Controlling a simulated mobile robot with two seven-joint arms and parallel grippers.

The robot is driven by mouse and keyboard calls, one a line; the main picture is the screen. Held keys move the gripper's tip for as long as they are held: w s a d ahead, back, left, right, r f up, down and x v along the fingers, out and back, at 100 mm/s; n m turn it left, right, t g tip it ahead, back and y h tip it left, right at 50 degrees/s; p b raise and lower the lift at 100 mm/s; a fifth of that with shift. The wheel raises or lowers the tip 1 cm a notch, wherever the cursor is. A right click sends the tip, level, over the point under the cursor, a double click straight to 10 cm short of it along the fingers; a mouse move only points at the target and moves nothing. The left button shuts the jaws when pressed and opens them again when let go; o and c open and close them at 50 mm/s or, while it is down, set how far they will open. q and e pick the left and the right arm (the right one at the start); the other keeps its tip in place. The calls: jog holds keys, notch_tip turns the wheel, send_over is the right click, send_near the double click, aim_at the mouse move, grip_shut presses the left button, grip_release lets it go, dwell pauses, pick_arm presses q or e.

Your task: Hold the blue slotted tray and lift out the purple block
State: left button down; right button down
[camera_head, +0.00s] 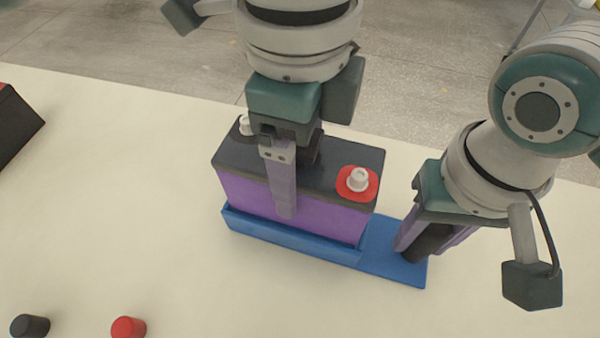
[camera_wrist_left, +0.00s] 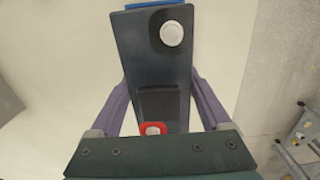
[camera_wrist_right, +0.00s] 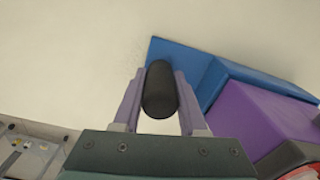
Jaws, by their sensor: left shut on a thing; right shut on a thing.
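The purple block (camera_head: 328,217) looks like a battery, with a dark top, a red-ringed terminal (camera_head: 358,181) at its right end and a second pale terminal at its left end. It stands upright in the blue slotted tray (camera_head: 392,262), its lower part hidden behind the tray wall. My left gripper (camera_head: 284,210) is shut across the block's middle from above; the left wrist view shows fingers on both sides of its dark top (camera_wrist_left: 152,65). My right gripper (camera_wrist_right: 158,95) is shut on a black upright handle (camera_wrist_right: 160,88) at the tray's right end.
A black cap (camera_head: 30,326) and a red cap (camera_head: 128,327) stand on the pale table at the front left. A dark box (camera_head: 14,122) with a red part sits at the left edge. The table in front of the tray is clear.

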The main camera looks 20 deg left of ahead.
pick_arm(q)
notch_tip(320, 180, up, 6)
jog(key=shift+f, duration=0.1)
pick_arm(e)
jog(key=shift+c, duration=1.9)
grip_release()
jog(key=shift+r, duration=0.15)
notch_tip(320, 180, up, 12)
jog(key=shift+f, duration=0.1)
